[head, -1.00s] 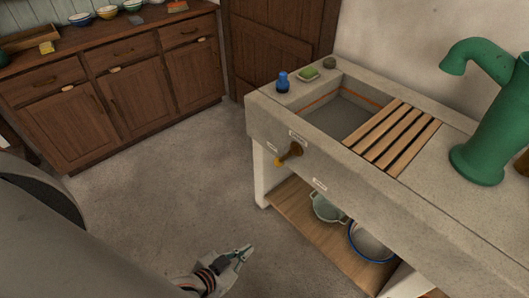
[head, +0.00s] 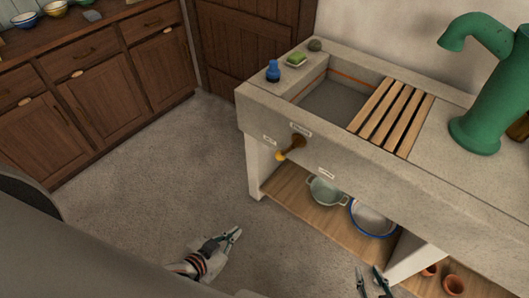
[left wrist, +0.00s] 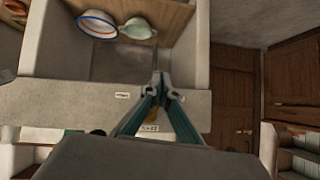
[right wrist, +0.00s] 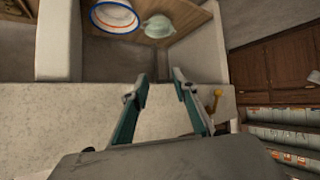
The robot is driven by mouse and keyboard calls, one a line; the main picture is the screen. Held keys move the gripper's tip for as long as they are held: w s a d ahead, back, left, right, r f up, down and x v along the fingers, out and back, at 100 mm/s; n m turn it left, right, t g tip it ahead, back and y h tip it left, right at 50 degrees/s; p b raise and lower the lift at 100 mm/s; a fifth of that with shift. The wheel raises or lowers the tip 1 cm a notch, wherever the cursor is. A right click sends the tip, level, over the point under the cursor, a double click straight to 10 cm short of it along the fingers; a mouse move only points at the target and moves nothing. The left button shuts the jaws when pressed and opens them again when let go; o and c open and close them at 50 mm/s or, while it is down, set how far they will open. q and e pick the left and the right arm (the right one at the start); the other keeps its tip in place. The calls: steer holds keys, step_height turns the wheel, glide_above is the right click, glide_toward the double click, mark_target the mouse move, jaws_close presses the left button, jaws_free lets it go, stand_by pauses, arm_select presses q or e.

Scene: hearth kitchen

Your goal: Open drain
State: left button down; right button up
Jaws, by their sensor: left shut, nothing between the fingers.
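The stone sink (head: 340,104) stands at the right in the head view. A brown drain lever with a yellow tip (head: 290,148) sticks out of its front face, between small white labels (head: 301,128). My left gripper (head: 236,232) is shut and empty, in front of the sink and below the lever, apart from it. In the left wrist view the lever (left wrist: 186,128) shows partly behind the fingers. My right gripper (head: 368,270) is open and empty at the bottom edge. The lever's yellow tip (right wrist: 217,94) shows right of its fingers in the right wrist view.
A wooden slatted rack (head: 392,116) lies across the sink. A blue bottle (head: 273,71) and a green sponge (head: 296,60) stand on its rim. A green pump (head: 480,90) stands at the right. Pots (head: 327,190) sit on the lower shelf. The floor (head: 150,190) at left is clear.

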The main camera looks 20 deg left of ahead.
arm_select(q)
steer(key=shift+d, duration=0.1)
arm_select(e)
steer(key=shift+d, duration=0.1)
steer(key=o, duration=0.4)
steer(key=shift+c, duration=0.2)
arm_select(q)
steer(key=w+a+r+n+h+b, duration=0.2)
steer(key=w+b, duration=0.1)
steer(key=w, duration=0.4)
steer(key=w+a+r+n+t+h+b, duration=0.1)
steer(key=w+a+r+n+h+b, duration=0.1)
steer(key=w, duration=0.5)
steer(key=w+a+r+n+t+h+b, duration=0.1)
steer(key=w+a+r+n+h+b, duration=0.1)
steer(key=w, duration=0.5)
steer(key=a+r+n+b, duration=0.1)
steer(key=a+n+b, duration=0.1)
steer(key=shift+r+b, duration=0.3)
arm_select(e)
step_height(320, 180, down, 8)
steer(key=d, duration=0.1)
steer(key=shift+d+r+h, duration=0.15)
steer(key=shift+d+h, duration=0.05)
steer(key=shift+h, duration=0.1)
arm_select(q)
steer(key=shift+w, duration=0.1)
steer(key=shift+d, duration=0.1)
